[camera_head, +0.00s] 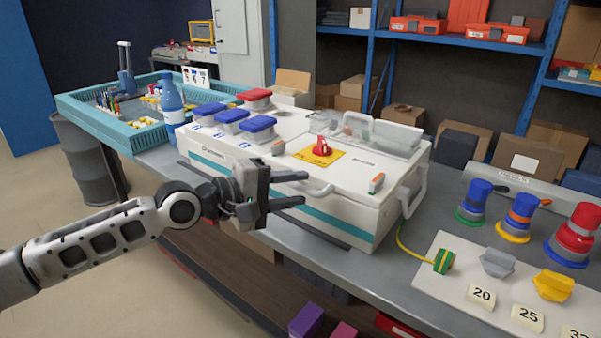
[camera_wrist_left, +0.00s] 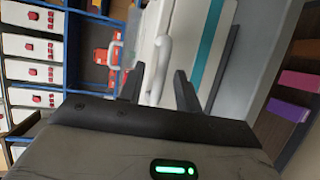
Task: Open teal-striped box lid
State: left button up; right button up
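The white box with a teal stripe (camera_head: 345,228) stands on the grey bench, and its lid (camera_head: 345,160) looks shut. A red rotary switch on a yellow plate (camera_head: 320,152) and orange-and-grey latch-like pieces (camera_head: 376,183) are on top. A pale handle (camera_head: 413,192) sticks out at its right end. My left gripper (camera_head: 304,190) is open and empty in front of the box's striped front face. In the left wrist view, the open fingers (camera_wrist_left: 159,84) point toward the box (camera_wrist_left: 185,25), with a white handle (camera_wrist_left: 158,68) seen between them; contact cannot be told. My right gripper is out of view.
Blue and red lidded sockets (camera_head: 231,121) sit on the box's left part. A blue bottle (camera_head: 171,100) and a teal tray (camera_head: 75,106) stand left. Plugs (camera_head: 522,215) and a numbered board (camera_head: 505,290) lie right. A transparent cover (camera_head: 375,135) is at the back.

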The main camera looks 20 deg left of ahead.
pick_arm(q)
jog(key=shift+x, duration=0.95)
jog(key=shift+c, duration=0.3)
